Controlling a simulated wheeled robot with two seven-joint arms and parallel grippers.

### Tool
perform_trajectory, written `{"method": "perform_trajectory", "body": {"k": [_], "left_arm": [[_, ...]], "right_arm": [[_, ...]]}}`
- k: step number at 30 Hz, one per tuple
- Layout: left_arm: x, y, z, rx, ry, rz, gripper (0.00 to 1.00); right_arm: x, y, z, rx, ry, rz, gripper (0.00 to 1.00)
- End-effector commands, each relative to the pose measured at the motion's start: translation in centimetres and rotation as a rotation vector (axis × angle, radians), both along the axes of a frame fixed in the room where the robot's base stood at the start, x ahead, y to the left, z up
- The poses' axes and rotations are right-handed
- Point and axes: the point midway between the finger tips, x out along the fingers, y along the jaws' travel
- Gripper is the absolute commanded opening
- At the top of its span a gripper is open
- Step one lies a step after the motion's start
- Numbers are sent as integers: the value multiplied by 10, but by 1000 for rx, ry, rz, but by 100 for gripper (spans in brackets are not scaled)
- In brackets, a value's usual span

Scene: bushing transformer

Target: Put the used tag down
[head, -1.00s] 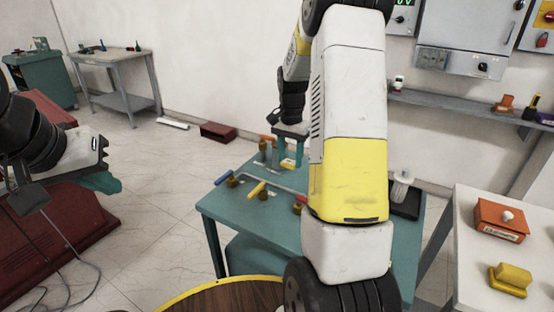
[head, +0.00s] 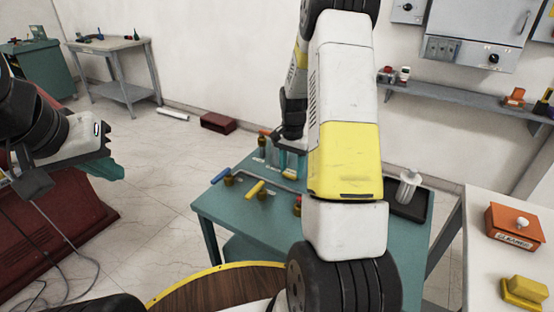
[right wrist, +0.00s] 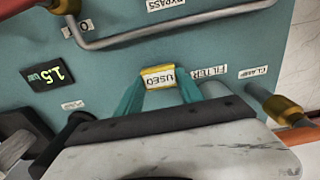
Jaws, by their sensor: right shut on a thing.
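The used tag (right wrist: 158,77) is a small yellow block with a white label reading "USED". In the right wrist view it sits between the teal fingertips of my right gripper (right wrist: 160,92), which is shut on it. Behind it is the teal top of the bench (right wrist: 110,85); I cannot tell whether the tag touches it. In the head view the bench (head: 240,215) is in the middle, and my right arm hides much of it and the tag. My left gripper (head: 105,167) is far left, away from the bench; its finger gap is not clear.
Near the tag are a "FILTER" label (right wrist: 208,72), a "CLAMP" label (right wrist: 252,72), a metal bent pipe (right wrist: 180,24) and a display reading 1.5 (right wrist: 50,77). A blue-handled valve (head: 222,176) and a yellow-handled valve (head: 256,188) stand on the bench. A black tray (head: 410,205) is at its right.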

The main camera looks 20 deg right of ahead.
Motion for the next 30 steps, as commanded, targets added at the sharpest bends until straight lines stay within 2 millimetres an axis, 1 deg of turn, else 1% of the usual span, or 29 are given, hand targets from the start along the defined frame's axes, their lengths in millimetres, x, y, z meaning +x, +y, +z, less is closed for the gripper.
{"method": "perform_trajectory", "body": {"k": [1, 3, 12, 13, 16, 26, 28, 30], "left_arm": [[0, 0, 0, 0, 0, 0, 0], [0, 0, 0, 0, 0, 0, 0], [0, 0, 0, 0, 0, 0, 0], [0, 0, 0, 0, 0, 0, 0], [0, 0, 0, 0, 0, 0, 0], [0, 0, 0, 0, 0, 0, 0], [0, 0, 0, 0, 0, 0, 0], [0, 0, 0, 0, 0, 0, 0]], "right_arm": [[0, 0, -7, 1, 2, 0, 7], [0, 0, -10, 0, 0, 1, 7], [0, 0, -12, 0, 0, 1, 7], [0, 0, -12, 1, -1, 1, 46], [0, 0, -12, 1, -1, 1, 66], [0, 0, -11, 1, -1, 1, 66], [0, 0, -6, 0, -1, 1, 66], [1, 0, 2, 0, -4, 1, 66]]}}
